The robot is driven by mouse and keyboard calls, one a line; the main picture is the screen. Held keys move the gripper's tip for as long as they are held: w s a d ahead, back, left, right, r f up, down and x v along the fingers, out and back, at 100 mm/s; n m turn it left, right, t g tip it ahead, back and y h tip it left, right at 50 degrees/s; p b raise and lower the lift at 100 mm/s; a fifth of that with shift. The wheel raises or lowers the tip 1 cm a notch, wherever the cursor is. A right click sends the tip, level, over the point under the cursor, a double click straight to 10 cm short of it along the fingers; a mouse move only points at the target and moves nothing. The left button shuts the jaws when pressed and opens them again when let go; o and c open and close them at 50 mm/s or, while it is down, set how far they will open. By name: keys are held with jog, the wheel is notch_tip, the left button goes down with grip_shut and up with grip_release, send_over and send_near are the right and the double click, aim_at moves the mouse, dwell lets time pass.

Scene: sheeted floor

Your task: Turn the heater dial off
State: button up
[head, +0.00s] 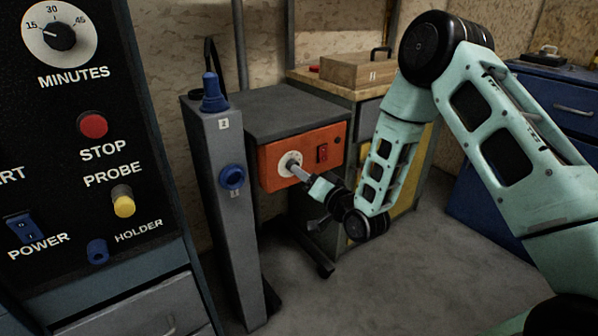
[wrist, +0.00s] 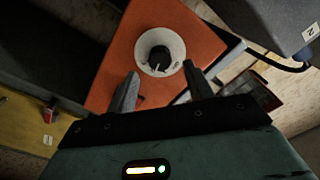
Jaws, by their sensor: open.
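The heater is a grey box with an orange front panel (head: 322,148), seen in the middle of the head view. Its dial is a black knob on a white round plate (head: 286,159), partly hidden by my gripper (head: 296,170). In the wrist view the black knob (wrist: 159,57) sits on its white plate in the orange panel (wrist: 125,52), with a white pointer mark. My gripper (wrist: 161,70) is open and empty there, its fingers on either side of the knob's near edge. I cannot tell whether they touch it. A red rocker switch (head: 322,153) is right of the dial.
A grey post with a blue plunger (head: 213,95) and blue knob (head: 232,177) stands close left of the heater. A black control panel with a MINUTES dial (head: 60,35) fills the left. A wooden box (head: 352,70) sits behind. Grey floor is free at front right.

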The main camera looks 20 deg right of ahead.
jog(key=shift+x, duration=1.9)
jog(key=c, duration=1)
jog(key=shift+n+b, duration=4.1)
jog(key=shift+n, duration=3.8)
